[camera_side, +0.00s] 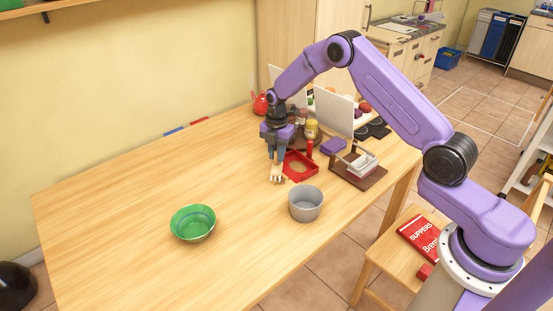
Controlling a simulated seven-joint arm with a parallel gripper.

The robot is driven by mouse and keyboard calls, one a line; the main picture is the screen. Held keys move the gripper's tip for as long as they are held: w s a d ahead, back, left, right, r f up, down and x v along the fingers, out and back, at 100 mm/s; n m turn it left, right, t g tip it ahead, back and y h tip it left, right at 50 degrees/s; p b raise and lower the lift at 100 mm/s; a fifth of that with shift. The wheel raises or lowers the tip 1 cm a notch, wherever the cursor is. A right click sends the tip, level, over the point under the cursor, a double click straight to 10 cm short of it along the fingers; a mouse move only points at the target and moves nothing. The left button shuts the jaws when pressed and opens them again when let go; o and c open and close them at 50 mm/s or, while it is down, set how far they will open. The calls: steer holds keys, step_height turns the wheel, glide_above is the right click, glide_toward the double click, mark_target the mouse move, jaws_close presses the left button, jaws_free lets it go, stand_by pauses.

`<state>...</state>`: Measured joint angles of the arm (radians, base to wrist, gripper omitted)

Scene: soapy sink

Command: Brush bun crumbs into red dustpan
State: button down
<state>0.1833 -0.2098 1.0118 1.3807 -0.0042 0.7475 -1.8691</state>
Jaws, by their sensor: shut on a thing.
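My gripper (276,152) points down over the table, shut on a small brush (277,175) with pale bristles. The bristles are at the table top, just left of the red dustpan (291,171). The dustpan lies flat, and a tan patch (298,167) shows inside it, which looks like crumbs. I cannot make out single crumbs on the table around the bristles. The gripper and brush hide part of the dustpan's left side.
A grey pot (306,204) and a green bowl (193,223) stand in front. A dark wooden board with white dishes (360,163), a purple block (333,146), a red bottle (309,149) and jars (311,129) crowd the right and back. The left of the table (110,200) is clear.

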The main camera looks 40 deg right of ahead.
steer(key=shift+r, duration=1.95)
steer(key=shift+a, duration=0.1)
steer(key=n, duration=0.3)
steer(key=shift+a+f+n, duration=0.25)
steer(key=shift+a+n, duration=0.05)
steer(key=n, duration=0.3)
steer(key=a+n, duration=0.1)
steer(key=n, duration=0.1)
steer(key=shift+f, duration=2.8)
